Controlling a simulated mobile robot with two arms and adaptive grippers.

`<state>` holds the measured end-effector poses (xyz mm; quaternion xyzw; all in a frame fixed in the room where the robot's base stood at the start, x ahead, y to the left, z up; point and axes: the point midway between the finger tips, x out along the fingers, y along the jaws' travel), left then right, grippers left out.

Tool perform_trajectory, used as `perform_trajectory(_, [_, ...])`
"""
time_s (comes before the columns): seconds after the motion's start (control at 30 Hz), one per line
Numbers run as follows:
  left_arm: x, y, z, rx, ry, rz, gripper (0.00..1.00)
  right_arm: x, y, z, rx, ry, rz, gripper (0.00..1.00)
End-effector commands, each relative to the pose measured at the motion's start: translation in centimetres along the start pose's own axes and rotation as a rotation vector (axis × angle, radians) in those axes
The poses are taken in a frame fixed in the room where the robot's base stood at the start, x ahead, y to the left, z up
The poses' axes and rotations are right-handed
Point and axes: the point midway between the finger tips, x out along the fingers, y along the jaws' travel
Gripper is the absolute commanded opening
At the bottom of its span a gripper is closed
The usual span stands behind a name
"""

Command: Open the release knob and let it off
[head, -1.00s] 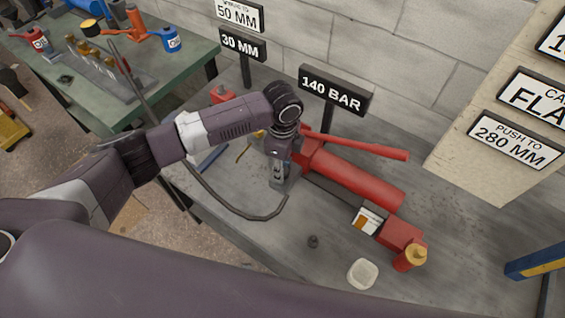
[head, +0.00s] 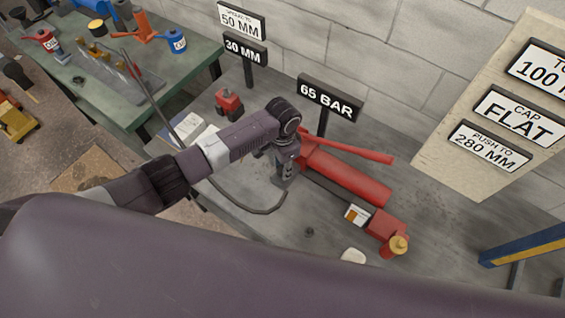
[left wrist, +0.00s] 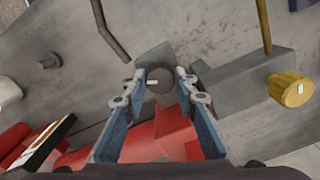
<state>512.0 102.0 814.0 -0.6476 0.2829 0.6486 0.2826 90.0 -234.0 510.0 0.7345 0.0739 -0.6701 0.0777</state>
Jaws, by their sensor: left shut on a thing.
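The red hand pump (head: 345,180) lies on the grey bench with its red lever (head: 350,147) above it. My left gripper (head: 284,180) reaches down at the pump's left end. In the left wrist view, my left gripper (left wrist: 160,84) has its two blue fingers on either side of a round grey knob (left wrist: 160,96), shut on it. The knob carries a small white mark. In the head view the gripper hides the knob. The sign (head: 329,98) behind the pump reads 65 BAR. My right gripper is not in view.
A dark hose (head: 240,207) curves along the bench. A small dark piece (head: 309,231) and a pale block (head: 353,256) lie in front of the pump. A board with signs (head: 470,110) stands at right.

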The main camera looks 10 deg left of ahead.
Motion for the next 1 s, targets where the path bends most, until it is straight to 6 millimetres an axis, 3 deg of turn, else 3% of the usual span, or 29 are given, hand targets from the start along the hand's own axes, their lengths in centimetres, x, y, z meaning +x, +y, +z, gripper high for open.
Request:
perform_trajectory(0.4, [-0.2, 0.0, -0.1, -0.198, 0.002, 0.0, 0.02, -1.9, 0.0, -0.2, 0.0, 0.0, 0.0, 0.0])
perform_trajectory(0.97, [-0.1, -0.1, -0.2, -0.228, 0.004, -0.001, 0.02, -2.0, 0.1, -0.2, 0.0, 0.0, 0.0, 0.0])
perform_trajectory(1.0, [-0.1, -0.1, -0.2, -0.228, 0.004, -0.001, 0.29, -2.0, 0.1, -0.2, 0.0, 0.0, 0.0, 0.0])
